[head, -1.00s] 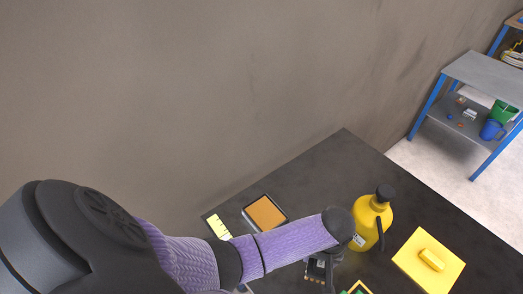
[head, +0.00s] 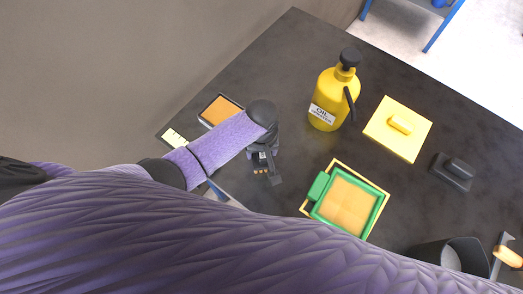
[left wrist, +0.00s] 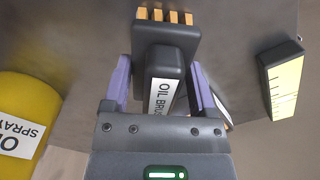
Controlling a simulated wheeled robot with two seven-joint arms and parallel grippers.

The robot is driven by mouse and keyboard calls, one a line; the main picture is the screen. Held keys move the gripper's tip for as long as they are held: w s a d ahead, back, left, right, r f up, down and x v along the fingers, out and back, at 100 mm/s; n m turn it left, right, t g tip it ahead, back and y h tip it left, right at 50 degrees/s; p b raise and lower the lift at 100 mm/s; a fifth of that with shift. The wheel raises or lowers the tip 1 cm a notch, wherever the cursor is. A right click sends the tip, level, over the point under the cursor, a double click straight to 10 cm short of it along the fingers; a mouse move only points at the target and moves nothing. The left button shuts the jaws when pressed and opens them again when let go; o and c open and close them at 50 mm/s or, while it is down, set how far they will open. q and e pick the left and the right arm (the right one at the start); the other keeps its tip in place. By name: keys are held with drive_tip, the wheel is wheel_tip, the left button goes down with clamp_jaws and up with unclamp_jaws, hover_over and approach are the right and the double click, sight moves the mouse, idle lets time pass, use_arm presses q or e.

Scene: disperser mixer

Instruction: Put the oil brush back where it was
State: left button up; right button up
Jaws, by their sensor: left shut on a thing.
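The oil brush (left wrist: 159,75) is a black block with a white "OIL BRU…" label and orange bristle tufts at its far end. My left gripper (left wrist: 165,85) is shut on it, with one purple finger on each side. In the head view, my left gripper (head: 264,152) is over the dark table, left of the yellow oil sprayer, and its wrist partly hides the brush (head: 262,172). I cannot tell whether the bristles touch the table. My right gripper is not in view.
The yellow oil sprayer (head: 322,100) stands near the gripper. A green-framed orange pad (head: 312,190), a yellow plate with a handle (head: 417,147), a black block (head: 447,177) and a dark cup (head: 425,252) lie rightward. An orange pad (head: 220,110) and a scale-marked block (head: 175,137) lie left.

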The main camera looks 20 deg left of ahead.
use_arm(q)
drive_tip(key=o, duration=1.1)
wheel_tip(320, 180, up, 11)
drive_tip(key=p, duration=0.5)
drive_tip(key=shift+r, duration=0.2)
drive_tip(key=shift+r+p, duration=0.35)
drive_tip(key=shift+r, duration=0.1)
